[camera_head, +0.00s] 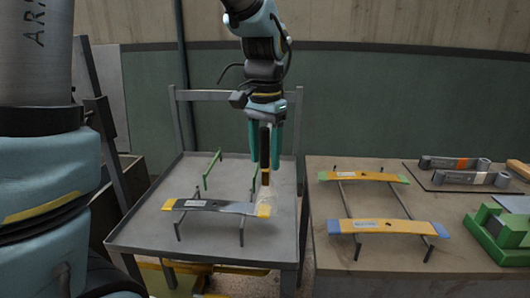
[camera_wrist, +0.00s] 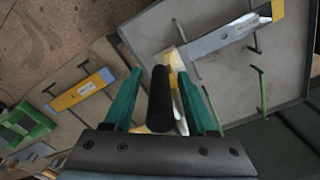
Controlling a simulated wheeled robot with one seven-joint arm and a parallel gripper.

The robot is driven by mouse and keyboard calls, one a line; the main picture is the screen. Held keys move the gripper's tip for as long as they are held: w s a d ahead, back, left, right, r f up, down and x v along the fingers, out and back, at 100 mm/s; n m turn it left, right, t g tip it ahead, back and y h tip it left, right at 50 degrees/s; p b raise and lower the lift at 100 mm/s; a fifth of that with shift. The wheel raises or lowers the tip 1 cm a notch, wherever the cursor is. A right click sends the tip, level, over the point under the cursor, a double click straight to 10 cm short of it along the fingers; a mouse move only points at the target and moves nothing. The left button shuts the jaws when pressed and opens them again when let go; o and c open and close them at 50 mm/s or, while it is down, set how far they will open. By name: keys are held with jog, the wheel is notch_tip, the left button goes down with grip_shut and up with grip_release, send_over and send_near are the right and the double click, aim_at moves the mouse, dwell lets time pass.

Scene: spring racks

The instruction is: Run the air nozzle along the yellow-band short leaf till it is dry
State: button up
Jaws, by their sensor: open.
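The yellow-band short leaf (camera_head: 225,207) is a grey strip with a pale label and yellowish ends, lying across a wire stand on the grey tray. It also shows in the wrist view (camera_wrist: 215,41). My gripper (camera_head: 265,165) hangs above the leaf's right end, fingers apart. A dark nozzle with a brass-coloured lower part (camera_head: 265,170) points down between the green fingers; its black body shows in the wrist view (camera_wrist: 160,100). The tip is close above the yellow end, with a pale haze around it. I cannot tell whether the leaf is wet.
The grey tray (camera_head: 130,238) has another green stand at the back. On the bench (camera_head: 300,172) to the right, two yellow leaves, one green-ended (camera_head: 362,176) and one blue-ended (camera_head: 385,227), lie on a stand. Grey rolled-end leaves (camera_head: 455,164) and a green block (camera_head: 500,235) are farther right.

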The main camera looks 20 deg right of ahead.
grip_shut()
dwell(0.3)
dwell(1.1)
